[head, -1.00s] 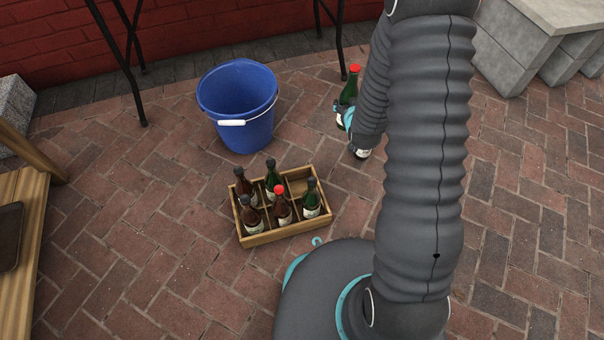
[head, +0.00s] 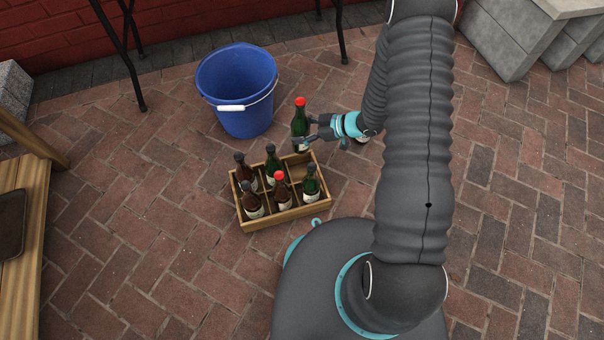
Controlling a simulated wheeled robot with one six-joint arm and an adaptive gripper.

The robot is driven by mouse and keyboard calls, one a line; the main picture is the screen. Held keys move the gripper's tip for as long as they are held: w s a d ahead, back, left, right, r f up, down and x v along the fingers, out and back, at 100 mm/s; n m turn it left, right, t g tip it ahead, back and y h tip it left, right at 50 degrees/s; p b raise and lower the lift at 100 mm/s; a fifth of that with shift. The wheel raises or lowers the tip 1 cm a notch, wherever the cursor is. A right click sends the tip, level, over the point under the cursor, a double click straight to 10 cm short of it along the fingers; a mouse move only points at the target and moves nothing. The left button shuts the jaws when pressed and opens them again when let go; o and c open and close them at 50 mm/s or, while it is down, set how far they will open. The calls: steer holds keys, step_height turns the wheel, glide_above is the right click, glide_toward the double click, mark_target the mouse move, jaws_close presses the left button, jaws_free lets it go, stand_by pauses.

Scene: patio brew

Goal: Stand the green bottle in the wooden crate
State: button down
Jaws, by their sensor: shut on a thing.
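The green bottle (head: 299,121) has a red cap and is upright in the head view. My gripper (head: 309,133) is shut on its lower body from the right. The bottle appears to be over or just behind the back right corner of the wooden crate (head: 262,223); its base is partly hidden by the gripper, and I cannot tell its exact height. The crate stands on the bricks with several bottles in its compartments, brown and green, one of them brown with a red cap (head: 280,187). The back right compartment (head: 298,172) looks empty.
A blue bucket (head: 236,85) with a white handle stands behind the crate. Dark metal legs (head: 337,32) stand at the back. A wooden bench (head: 22,245) is at the left and grey stone blocks (head: 520,35) at the back right.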

steer(key=shift+s+f+n+g+b, duration=0.4)
steer(key=shift+s+f, duration=0.3)
steer(key=shift+f, duration=1.25)
steer(key=shift+s+f+n+g+b, duration=0.15)
steer(key=shift+s+f+n+g, duration=0.45)
steer(key=shift+f, duration=1.35)
steer(key=shift+s+f+n+g+b, duration=0.35)
steer(key=shift+s+f, duration=0.45)
steer(key=shift+f, duration=1.15)
steer(key=shift+f, duration=0.25)
steer(key=c, duration=0.5)
jaws_free()
steer(key=shift+c, duration=0.2)
